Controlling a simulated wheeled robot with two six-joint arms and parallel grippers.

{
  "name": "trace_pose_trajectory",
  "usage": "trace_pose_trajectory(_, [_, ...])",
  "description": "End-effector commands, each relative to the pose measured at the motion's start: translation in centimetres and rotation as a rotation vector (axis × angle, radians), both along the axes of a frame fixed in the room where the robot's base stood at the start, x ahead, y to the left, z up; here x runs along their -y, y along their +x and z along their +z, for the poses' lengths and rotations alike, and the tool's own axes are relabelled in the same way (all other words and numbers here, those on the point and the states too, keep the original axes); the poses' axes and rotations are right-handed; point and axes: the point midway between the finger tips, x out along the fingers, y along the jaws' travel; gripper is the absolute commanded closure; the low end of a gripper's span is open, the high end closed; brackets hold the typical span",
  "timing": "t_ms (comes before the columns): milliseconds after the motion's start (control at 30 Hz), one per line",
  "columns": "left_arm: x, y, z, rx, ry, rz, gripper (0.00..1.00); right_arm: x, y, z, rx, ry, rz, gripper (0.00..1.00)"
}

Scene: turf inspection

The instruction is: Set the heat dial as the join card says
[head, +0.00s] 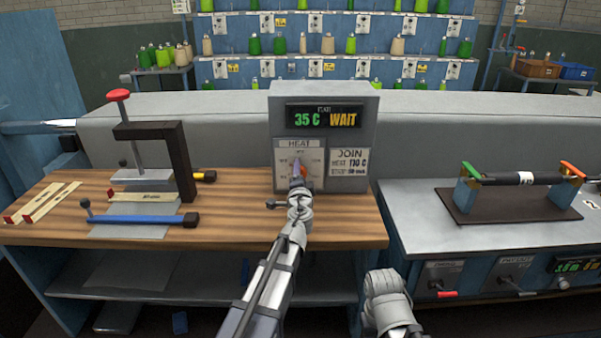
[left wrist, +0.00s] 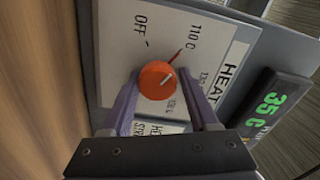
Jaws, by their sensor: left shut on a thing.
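A red line lies between the knob and the 110 C label. My left gripper (left wrist: 158,76) is shut on the knob, a purple finger on each side. In the head view my left gripper (head: 298,180) covers most of the dial. The join card (head: 349,162), right of the dial, reads JOIN and a heat value that looks like 110 C. The display (head: 324,116) above reads 35 C and WAIT.
A clamp press (head: 180,165) with a red knob, a blue-handled tool (head: 140,219) and wooden strips (head: 48,202) are on the wooden bench at left. A black roller on a stand (head: 520,178) is at right. Part of my right arm shows low in the middle.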

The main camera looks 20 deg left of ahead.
Motion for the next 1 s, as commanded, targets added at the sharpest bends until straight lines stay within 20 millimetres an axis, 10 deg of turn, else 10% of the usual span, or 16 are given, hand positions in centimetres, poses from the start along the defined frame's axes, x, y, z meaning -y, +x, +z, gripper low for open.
trace_pose_trajectory(133, [-0.8, 0.1, 0.2, 0.000, 0.006, 0.018, 0.95, 0.0, 0.0, 0.2, 0.000, 0.000, 0.000, 0.59])
trace_pose_trajectory(167, [-0.8, 0.1, 0.2, 0.000, 0.005, 0.019, 0.36, 0.0, 0.0, 0.2, 0.000, 0.000, 0.000, 0.59])
trace_pose_trajectory(333, [-0.7, 0.0, 0.1, 0.000, 0.003, 0.016, 0.17, 0.0, 0.0, 0.1, 0.000, 0.000, 0.000, 0.59])
trace_pose_trajectory(1000, [0.7, -4.2, 0.4, -0.001, 0.001, 0.008, 0.17, 0.0, 0.0, 0.4, 0.000, 0.000, 0.000, 0.59])
